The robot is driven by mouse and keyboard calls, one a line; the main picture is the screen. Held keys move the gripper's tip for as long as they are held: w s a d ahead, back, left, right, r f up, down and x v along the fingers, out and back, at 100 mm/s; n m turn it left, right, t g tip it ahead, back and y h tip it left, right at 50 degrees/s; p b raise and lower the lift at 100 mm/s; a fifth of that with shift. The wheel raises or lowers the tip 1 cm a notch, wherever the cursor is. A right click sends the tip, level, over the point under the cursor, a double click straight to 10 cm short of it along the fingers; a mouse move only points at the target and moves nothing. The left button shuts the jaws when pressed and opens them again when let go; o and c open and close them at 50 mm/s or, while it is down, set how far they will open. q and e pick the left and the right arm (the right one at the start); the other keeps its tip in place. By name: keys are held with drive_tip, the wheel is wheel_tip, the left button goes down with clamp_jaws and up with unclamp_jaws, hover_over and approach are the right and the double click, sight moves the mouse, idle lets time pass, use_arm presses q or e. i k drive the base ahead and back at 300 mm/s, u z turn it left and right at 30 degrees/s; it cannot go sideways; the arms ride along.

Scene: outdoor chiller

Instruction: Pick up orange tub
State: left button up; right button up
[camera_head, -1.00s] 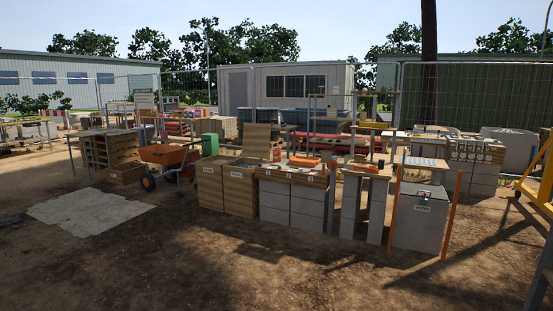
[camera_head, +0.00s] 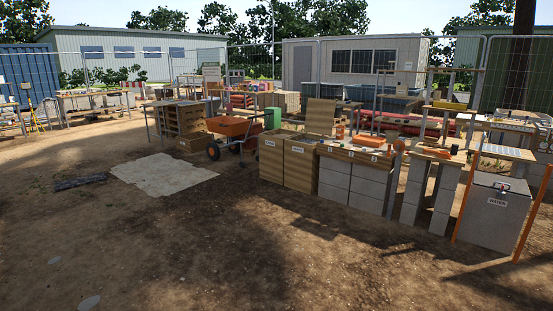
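A low orange tub-like thing (camera_head: 370,138) lies on the bench of grey blocks (camera_head: 353,184) right of centre. It is small at this distance, and I cannot tell for sure that it is a tub. Neither of my grippers is in view.
Two tan bins (camera_head: 286,163) stand left of the block bench. A grey water box (camera_head: 493,212) with orange posts stands at the right. A pale sheet (camera_head: 163,174) lies on the dirt at left. The foreground ground is open. A mesh fence runs behind.

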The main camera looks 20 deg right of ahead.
sight(340, 129)
drive_tip(key=z, duration=0.7)
drive_tip(key=i, duration=1.75)
drive_tip(key=z, duration=1)
drive_tip(key=i, duration=3.05)
drive_tip(key=u, duration=0.8)
drive_tip(key=i, duration=1.85)
drive_tip(key=u, duration=0.65)
